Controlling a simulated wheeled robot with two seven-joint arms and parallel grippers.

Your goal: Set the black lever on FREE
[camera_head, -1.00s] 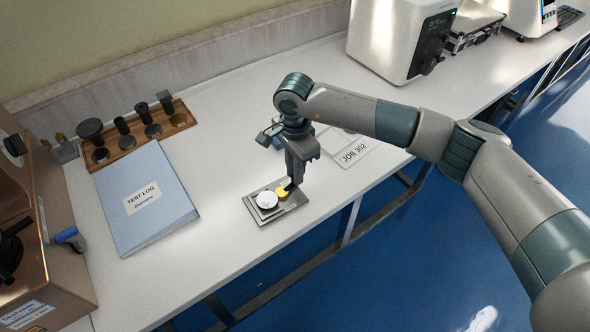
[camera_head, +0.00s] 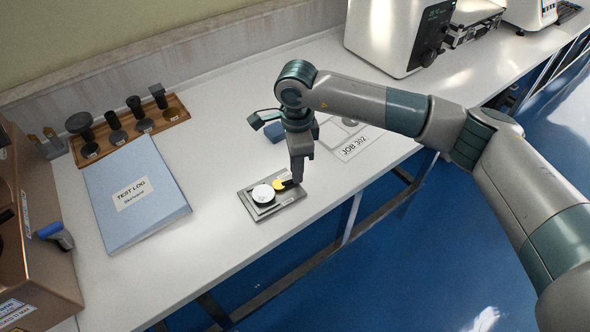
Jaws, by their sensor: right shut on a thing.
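A tan tester (camera_head: 45,200) stands at the left edge, cut off by the frame. Only a sliver of a black part shows at the very edge; I cannot tell whether it is the black lever, and no FREE mark is readable. My right gripper (camera_head: 289,183) points down at a small grey metal plate (camera_head: 285,201) on the bench. It is shut on a yellow disc (camera_head: 279,185) at its edge, as far as I can see. A white round disc (camera_head: 263,194) lies beside it on the plate. My left gripper is out of view.
A blue TEST LOG binder (camera_head: 155,205) lies between the tester and the plate. A wooden rack (camera_head: 172,128) with dark-handled pieces stands behind it. A JOB 302 sheet (camera_head: 357,147) lies behind my right gripper. A white machine (camera_head: 385,35) stands at the back.

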